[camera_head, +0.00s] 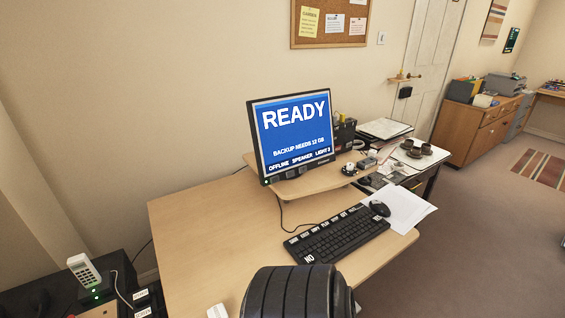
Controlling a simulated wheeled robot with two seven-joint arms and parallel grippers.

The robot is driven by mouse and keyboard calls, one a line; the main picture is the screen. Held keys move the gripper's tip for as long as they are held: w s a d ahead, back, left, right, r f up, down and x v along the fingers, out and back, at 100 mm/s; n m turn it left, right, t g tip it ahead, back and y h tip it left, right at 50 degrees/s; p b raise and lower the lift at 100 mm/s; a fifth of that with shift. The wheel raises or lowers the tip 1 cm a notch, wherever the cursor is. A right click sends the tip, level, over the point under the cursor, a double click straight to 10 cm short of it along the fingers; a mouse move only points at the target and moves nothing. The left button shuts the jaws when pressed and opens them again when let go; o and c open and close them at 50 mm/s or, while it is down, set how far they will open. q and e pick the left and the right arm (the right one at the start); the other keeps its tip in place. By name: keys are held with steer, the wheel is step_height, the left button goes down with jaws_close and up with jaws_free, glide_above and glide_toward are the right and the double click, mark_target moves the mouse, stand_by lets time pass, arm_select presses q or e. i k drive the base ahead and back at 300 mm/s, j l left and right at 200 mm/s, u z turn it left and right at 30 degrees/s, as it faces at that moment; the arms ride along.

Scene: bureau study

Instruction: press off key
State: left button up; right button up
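A black keyboard (338,236) lies on the light wood desk (205,235), slanting up to the right. Several white labelled keys run along its far edge, but their words are too small to read surely. A key at its near left corner reads NO (308,258). I cannot make out which key is the off key. A monitor (293,135) stands behind the keyboard on a raised shelf. Its blue screen shows READY, BACKUP NEEDS 12 GB and a line that seems to read OFFLINE SPEAKER LIGHT 2.
A black ribbed rounded shape (292,293) rises at the bottom, just in front of the keyboard. A mouse (380,208) and white paper (408,212) lie right of the keyboard. A white handset (84,269) stands at lower left. The desk's left part is mostly clear.

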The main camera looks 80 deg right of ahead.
mark_target(344, 214)
steer(key=z, duration=3.1)
